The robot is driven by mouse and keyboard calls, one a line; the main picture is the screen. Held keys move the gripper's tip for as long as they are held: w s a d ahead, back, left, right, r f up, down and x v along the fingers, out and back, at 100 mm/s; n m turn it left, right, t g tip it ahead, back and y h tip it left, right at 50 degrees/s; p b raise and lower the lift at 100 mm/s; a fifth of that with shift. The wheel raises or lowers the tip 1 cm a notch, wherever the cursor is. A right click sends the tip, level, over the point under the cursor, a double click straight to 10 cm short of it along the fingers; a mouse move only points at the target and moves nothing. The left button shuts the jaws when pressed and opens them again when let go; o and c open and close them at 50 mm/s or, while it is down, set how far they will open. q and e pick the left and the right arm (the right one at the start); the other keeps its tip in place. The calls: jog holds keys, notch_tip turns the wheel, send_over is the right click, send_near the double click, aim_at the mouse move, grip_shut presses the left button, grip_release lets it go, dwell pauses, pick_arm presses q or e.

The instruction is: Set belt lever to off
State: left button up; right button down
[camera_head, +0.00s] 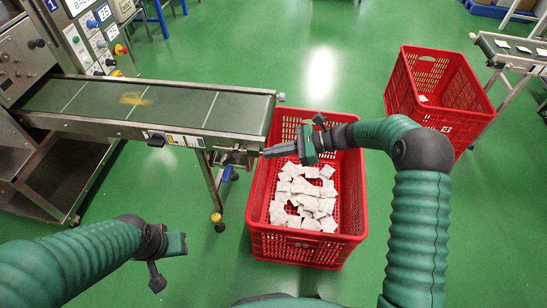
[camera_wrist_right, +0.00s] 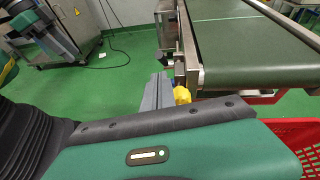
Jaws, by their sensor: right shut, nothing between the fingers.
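The conveyor belt (camera_head: 180,105) runs from the machine at the left to its end beside the red crate. A small black control (camera_head: 157,139) sits on its near side rail. A metal bracket (camera_head: 233,156) with a blue part below hangs at the belt's near end corner; I cannot tell for sure which piece is the lever. My right gripper (camera_head: 268,153) is shut and empty, its tips pointing left, just right of this bracket. In the right wrist view the grey fingers (camera_wrist_right: 157,93) are beside the belt frame and a yellow piece (camera_wrist_right: 182,95). My left gripper (camera_head: 156,278) is low at the left, apart from everything.
A red crate (camera_head: 308,246) with white teabags (camera_head: 305,197) stands under my right gripper. Another red crate (camera_head: 440,85) and a second conveyor (camera_head: 512,48) stand at the right. A control panel (camera_head: 95,35) is at the upper left. Green floor is clear at the middle back.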

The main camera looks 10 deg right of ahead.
jog(key=b, duration=0.3)
send_near(228, 160)
notch_tip(228, 160, down, 2)
jog(key=a, duration=0.2)
jog(key=shift+w+a, duration=0.35)
jog(key=shift+a, duration=0.2)
jog(key=shift+d, duration=0.1)
